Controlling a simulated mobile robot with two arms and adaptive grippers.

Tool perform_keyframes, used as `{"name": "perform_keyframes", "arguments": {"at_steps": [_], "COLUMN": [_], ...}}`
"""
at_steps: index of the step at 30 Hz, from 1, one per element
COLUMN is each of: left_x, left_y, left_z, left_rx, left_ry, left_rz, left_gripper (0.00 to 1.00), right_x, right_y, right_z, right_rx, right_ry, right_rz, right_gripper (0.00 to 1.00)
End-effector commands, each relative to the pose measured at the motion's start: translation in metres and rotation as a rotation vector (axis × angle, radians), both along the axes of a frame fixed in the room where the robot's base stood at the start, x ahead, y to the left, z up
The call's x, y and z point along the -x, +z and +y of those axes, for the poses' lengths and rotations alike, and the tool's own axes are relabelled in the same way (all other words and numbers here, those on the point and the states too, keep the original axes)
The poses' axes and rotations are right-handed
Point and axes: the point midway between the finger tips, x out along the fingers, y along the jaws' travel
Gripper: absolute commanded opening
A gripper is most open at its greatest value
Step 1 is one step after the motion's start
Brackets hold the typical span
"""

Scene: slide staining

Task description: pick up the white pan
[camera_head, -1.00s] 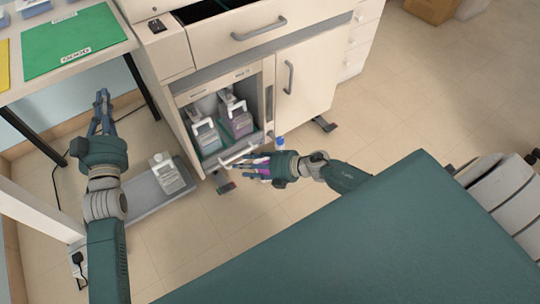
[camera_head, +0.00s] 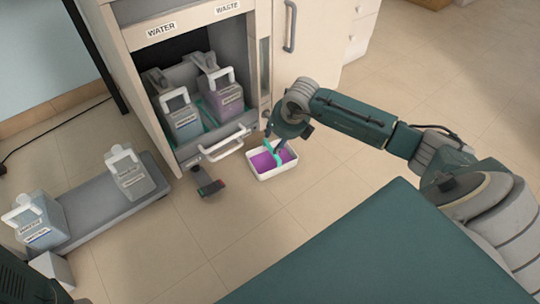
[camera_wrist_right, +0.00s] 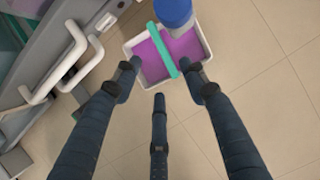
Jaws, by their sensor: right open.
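The white pan (camera_head: 277,175) sits on the floor in front of the cabinet and holds a purple layer. A teal bar, like a handle, crosses over it. The pan also shows in the right wrist view (camera_wrist_right: 207,52), between and beyond the fingers. My right gripper (camera_head: 276,144) is open just above the pan, partly covering its far side. In the right wrist view the fingers of this gripper (camera_wrist_right: 160,75) are spread around the teal bar, with nothing visibly clamped. My left gripper is not in view.
A blue round-topped item (camera_wrist_right: 173,12) stands at the pan's far edge. The open cabinet (camera_head: 170,132) holds two jugs, and its white drawer handle (camera_head: 222,146) juts out left of the pan. A grey platform (camera_head: 100,208) carries two jugs. Floor right of the pan is clear.

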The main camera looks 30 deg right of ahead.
Motion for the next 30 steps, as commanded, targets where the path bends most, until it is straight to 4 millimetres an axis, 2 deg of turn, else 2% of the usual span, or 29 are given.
{"name": "perform_keyframes", "arguments": {"at_steps": [3, 7, 16, 25, 30], "left_x": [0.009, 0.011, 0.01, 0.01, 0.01], "left_y": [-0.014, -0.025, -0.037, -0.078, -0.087], "left_z": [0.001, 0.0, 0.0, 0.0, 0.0], "left_rx": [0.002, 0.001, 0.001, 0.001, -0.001], "left_ry": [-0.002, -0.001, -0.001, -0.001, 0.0], "left_rz": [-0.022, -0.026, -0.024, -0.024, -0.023], "left_gripper": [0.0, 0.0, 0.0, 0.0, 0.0], "right_x": [-0.006, -0.015, -0.022, -0.037, -0.043], "right_y": [-0.021, -0.04, -0.055, -0.089, -0.098], "right_z": [-0.002, -0.003, -0.003, -0.005, -0.005], "right_rx": [0.007, 0.006, 0.005, 0.004, 0.004], "right_ry": [-0.001, -0.001, 0.0, -0.001, -0.001], "right_rz": [0.0, 0.0, 0.0, -0.001, -0.001], "right_gripper": [0.43, 0.43, 0.43, 0.43, 0.43]}}
